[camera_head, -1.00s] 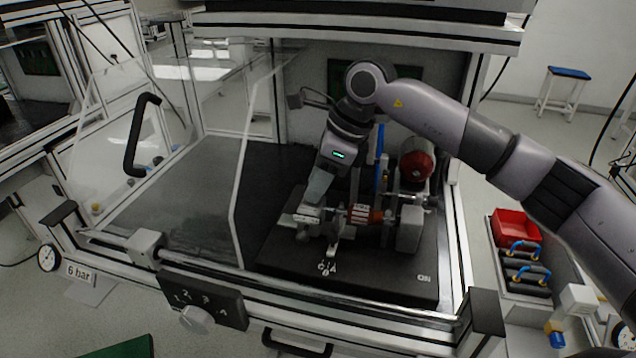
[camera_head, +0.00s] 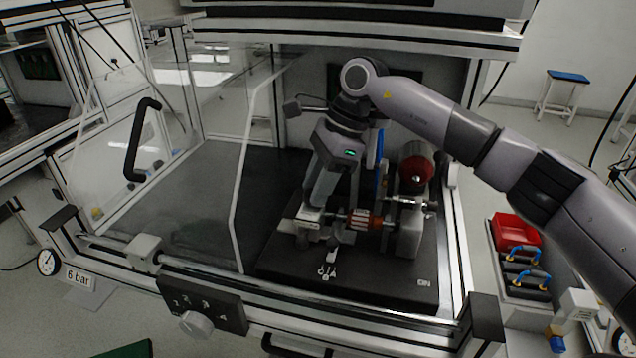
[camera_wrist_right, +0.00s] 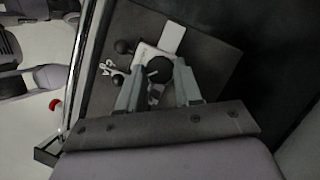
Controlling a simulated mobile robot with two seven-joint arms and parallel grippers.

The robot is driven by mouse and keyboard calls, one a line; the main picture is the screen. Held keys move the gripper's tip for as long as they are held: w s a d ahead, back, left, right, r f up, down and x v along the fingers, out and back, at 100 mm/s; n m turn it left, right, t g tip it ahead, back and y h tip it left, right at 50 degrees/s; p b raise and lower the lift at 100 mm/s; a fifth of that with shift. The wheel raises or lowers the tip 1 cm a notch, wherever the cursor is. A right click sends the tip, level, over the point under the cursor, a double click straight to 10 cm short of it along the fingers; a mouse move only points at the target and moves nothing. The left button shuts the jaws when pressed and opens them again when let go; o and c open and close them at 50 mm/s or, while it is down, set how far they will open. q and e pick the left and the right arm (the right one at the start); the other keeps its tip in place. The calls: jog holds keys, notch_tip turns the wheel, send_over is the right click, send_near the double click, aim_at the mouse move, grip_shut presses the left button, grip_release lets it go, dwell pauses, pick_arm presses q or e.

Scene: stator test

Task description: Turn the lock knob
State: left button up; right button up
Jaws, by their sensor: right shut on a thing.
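The lock knob is a round black knob (camera_wrist_right: 160,70) with a light pointer line, on a pale plate in the right wrist view. My right gripper (camera_wrist_right: 158,82) has its two grey fingers on either side of the knob and is shut on it. In the head view my right gripper (camera_head: 312,212) points down at the left end of the fixture, where it hides the knob. The fixture stands on a dark base plate (camera_head: 390,285) and carries a red and copper-coloured rotor (camera_head: 364,219). My left gripper is in neither view.
A clear guard with a black handle (camera_head: 140,140) stands at the left. The cell's front rail and a numbered selector box (camera_head: 230,318) lie in front. A round red part (camera_head: 416,169) stands behind the rotor. A red bin (camera_head: 515,232) is outside at the right.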

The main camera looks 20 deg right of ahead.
jog(key=shift+r, duration=0.1)
jog(key=o, duration=1)
jog(key=shift+o, duration=0.2)
notch_tip(320, 180, up, 20)
jog(key=shift+p, duration=0.45)
